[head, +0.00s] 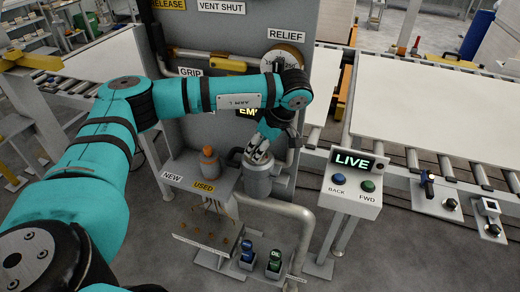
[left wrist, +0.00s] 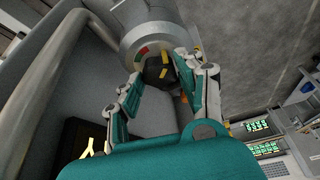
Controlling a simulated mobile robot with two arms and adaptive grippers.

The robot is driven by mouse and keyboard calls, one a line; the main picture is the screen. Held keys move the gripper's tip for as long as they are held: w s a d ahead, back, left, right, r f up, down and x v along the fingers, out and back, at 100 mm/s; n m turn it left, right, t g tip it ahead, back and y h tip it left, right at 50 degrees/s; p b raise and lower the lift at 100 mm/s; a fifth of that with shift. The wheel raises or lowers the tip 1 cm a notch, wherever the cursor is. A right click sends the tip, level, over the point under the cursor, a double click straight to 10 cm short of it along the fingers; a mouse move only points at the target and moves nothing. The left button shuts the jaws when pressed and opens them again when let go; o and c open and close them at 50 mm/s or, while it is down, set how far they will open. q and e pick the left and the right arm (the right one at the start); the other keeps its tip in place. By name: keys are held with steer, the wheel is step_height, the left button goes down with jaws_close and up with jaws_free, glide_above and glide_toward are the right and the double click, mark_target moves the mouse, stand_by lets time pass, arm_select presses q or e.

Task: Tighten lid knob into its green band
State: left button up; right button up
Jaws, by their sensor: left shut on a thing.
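A grey canister (head: 258,182) stands upright beside the grey cabinet, with its lid on top. My left gripper (head: 258,155) points down onto the lid. In the left wrist view the grey lid (left wrist: 143,38) carries a dark faceted knob (left wrist: 155,70) with a yellow mark. My left gripper's fingers (left wrist: 158,78) are closed on either side of this knob. My right gripper is not in view.
An orange-capped bottle (head: 209,164) stands on the shelf marked NEW and USED, left of the canister. A control box (head: 352,185) reading LIVE, with BACK and FWD buttons, stands to the right. A bent grey pipe (head: 290,210) runs below the canister.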

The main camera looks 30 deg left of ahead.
arm_select(q)
steer(key=shift+f+m+b, duration=0.1)
steer(key=shift+m+b, duration=0.3)
steer(key=shift+m, duration=0.1)
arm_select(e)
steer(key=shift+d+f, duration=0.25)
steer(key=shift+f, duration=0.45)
arm_select(q)
steer(key=o, duration=1.1)
steer(key=shift+o, duration=0.2)
steer(key=v, duration=1.2)
steer(key=shift+s, duration=0.3)
